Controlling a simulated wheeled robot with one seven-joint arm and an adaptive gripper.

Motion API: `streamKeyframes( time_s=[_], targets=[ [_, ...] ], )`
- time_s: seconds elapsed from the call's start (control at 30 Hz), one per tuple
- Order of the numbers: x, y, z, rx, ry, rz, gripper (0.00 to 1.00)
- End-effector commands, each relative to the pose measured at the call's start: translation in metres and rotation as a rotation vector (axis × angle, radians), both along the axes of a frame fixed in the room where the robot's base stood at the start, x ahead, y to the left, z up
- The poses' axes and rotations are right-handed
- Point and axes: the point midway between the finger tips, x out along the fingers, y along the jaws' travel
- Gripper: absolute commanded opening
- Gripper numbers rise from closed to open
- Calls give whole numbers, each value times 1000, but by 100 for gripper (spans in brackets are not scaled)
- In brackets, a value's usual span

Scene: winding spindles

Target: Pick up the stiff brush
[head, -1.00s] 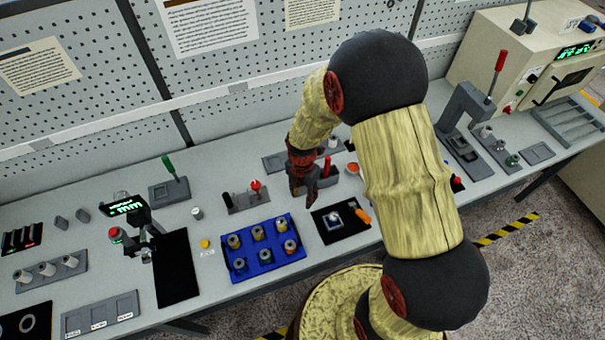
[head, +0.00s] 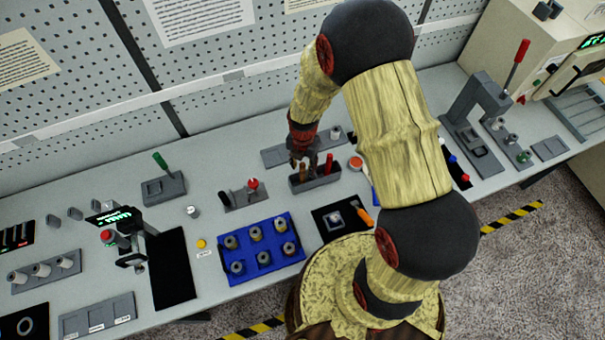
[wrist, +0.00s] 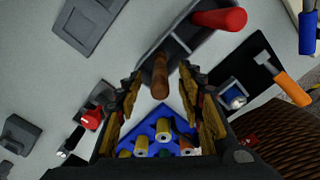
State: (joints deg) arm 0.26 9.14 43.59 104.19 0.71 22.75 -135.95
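A grey holder (head: 318,181) stands on the bench with a brown wooden handle (head: 303,170) and a red handle (head: 329,163) rising from it. Only the handles show, so I cannot tell which belongs to the stiff brush. My gripper (head: 304,156) points down over the brown handle. In the wrist view my gripper (wrist: 160,88) is open, and the brown handle (wrist: 160,75) lies between its fingers in the picture. I see no clear contact. The red handle (wrist: 220,19) stands outside the fingers to the right.
A blue tray (head: 248,273) with several spools lies in front of the holder. A black mat (head: 330,232) with an orange-handled tool (head: 363,215) lies to its right. A grey stand with a red-knobbed lever (head: 253,184) is to the left.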

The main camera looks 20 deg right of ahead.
Motion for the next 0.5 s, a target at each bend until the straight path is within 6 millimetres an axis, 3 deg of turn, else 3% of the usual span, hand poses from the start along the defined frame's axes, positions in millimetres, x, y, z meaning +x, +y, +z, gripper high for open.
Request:
streamKeyframes(
  time_s=[0.3, 0.5],
  targets=[
    [0, 0, -41, 0, 3, -1, 38],
    [1, 0, -46, 0, 0, -1, 38]
  ],
)
